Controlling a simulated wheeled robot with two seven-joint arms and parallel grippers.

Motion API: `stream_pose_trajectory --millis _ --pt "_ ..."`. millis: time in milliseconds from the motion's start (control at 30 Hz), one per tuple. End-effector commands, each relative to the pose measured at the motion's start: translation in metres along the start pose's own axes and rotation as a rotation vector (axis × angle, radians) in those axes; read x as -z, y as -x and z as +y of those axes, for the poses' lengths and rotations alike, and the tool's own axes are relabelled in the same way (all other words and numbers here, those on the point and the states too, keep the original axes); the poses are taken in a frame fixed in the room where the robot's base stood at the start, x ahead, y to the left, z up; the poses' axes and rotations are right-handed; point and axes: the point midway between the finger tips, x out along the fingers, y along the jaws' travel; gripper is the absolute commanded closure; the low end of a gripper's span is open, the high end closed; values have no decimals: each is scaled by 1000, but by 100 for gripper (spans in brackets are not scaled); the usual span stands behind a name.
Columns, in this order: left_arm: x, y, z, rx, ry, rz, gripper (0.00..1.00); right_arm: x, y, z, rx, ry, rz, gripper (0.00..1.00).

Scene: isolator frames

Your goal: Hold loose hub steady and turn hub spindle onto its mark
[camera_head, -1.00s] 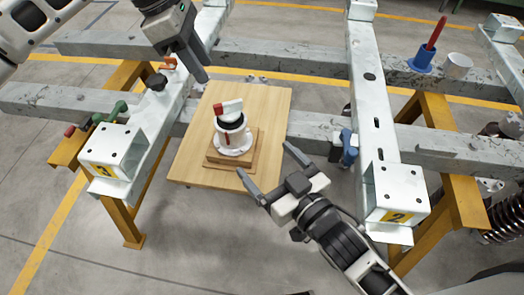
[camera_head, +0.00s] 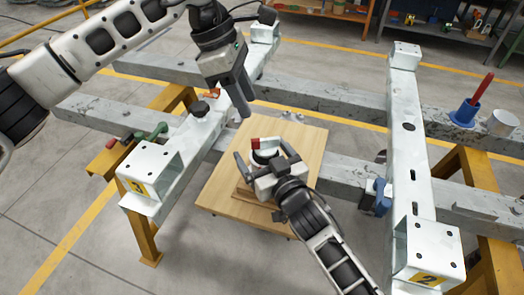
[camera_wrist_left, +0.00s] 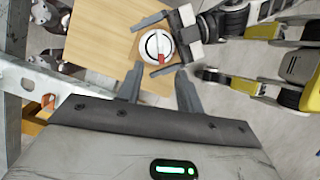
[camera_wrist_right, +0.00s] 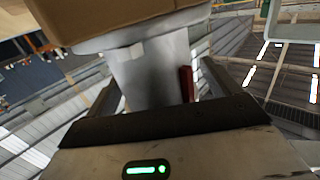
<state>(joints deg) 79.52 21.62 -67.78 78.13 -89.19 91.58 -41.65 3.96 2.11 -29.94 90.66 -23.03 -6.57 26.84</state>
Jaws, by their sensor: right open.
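The loose hub (camera_wrist_right: 150,72) is a white cylinder on a flange, with a dark red stripe down its side. It stands on a wooden block (camera_head: 243,193), mostly hidden by my right gripper in the head view. The hub spindle (camera_head: 266,143) on top is a white bar with a red end; it also shows in the left wrist view (camera_wrist_left: 160,50). My right gripper (camera_head: 264,154) is open, its fingers on either side of the hub; contact cannot be told. My left gripper (camera_head: 243,108) is open and empty, above and behind the hub.
A wooden board (camera_head: 300,150) carries the block. Pale metal beams (camera_head: 160,180) frame it left and right. A blue holder with a red rod (camera_head: 466,112) and a grey cup (camera_head: 503,123) stand farther right.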

Motion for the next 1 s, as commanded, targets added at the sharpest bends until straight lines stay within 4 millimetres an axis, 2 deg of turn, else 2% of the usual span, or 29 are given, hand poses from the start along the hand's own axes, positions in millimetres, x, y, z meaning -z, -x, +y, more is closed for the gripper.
stream_pose_trajectory --millis 367,600,667,700,733,867,1000 --pt "0 0 0 0 0 0 64 0 -5 0 0 0 -1 11" --pt "0 0 0 0 0 0 64 0 -5 0 0 0 -1 78" --pt "0 0 0 0 0 0 64 0 -5 0 0 0 -1 95" --pt "0 0 0 0 0 0 64 0 -5 0 0 0 -1 100" --pt "0 0 0 0 0 0 69 0 -5 0 0 0 -1 100" --pt "1 -5 -2 7 1 -30 69 0 -5 0 0 0 -1 100" --pt "2 -20 -9 21 7 -169 69 -1 -5 0 0 0 -1 100"
